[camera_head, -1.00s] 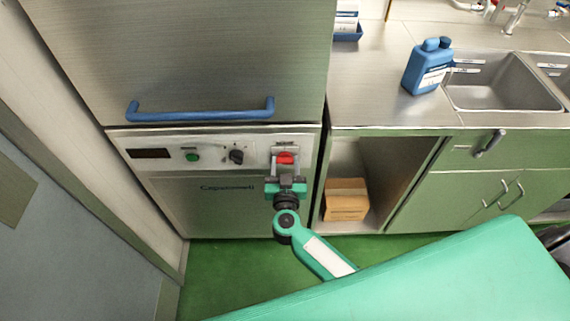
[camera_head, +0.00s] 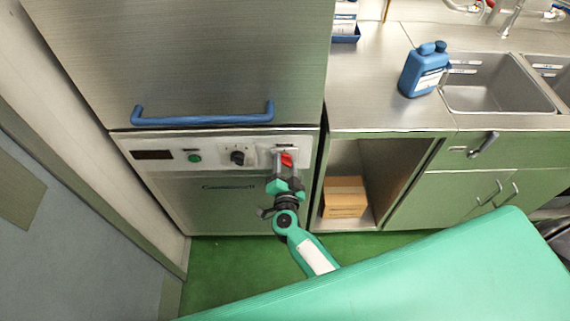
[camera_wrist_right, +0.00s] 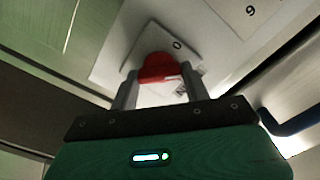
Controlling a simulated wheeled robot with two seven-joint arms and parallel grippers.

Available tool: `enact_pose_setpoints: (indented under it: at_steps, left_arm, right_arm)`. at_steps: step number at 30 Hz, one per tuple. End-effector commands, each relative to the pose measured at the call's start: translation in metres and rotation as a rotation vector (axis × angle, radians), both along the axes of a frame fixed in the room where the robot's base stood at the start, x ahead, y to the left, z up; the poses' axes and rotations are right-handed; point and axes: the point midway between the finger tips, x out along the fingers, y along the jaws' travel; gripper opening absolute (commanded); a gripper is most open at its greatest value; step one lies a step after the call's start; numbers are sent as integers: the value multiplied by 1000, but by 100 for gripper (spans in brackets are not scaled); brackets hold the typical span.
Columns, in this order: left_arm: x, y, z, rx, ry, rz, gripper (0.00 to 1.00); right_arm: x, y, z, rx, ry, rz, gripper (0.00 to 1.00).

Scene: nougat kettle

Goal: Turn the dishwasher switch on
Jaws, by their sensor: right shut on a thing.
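The dishwasher (camera_head: 215,195) is a steel cabinet with a white control panel along its front. The red switch (camera_head: 287,160) sits at the right end of this panel and looks tilted. My right gripper (camera_head: 283,161) reaches up to it from below, its jaws shut on the red switch. In the right wrist view the red switch (camera_wrist_right: 156,66) is between my two grey fingertips (camera_wrist_right: 160,82), in front of a white plate marked "0". The fingers hide part of the switch and plate. My left gripper is not in view.
A black knob (camera_head: 237,157), a green button (camera_head: 194,157) and a dark display (camera_head: 153,155) share the panel. A blue handle (camera_head: 203,116) juts out above it. To the right are an open cabinet with a cardboard box (camera_head: 345,198), a blue bottle (camera_head: 424,70) and a sink (camera_head: 495,82).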

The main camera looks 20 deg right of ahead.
Motion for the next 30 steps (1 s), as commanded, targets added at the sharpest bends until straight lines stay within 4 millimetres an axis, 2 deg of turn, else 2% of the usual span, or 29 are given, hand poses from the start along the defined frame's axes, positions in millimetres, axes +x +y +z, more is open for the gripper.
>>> enact_pose_setpoints:
  at_steps: [10, 18, 30]
  left_arm:
    - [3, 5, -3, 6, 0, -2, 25]
    - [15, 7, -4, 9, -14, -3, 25]
    - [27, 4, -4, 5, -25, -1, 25]
  right_arm:
    - [-1, -1, -3, 315, -90, -4, 24]
    - [-1, -2, -4, 540, -155, -3, 24]
    - [-1, -2, -4, 744, -213, -4, 24]
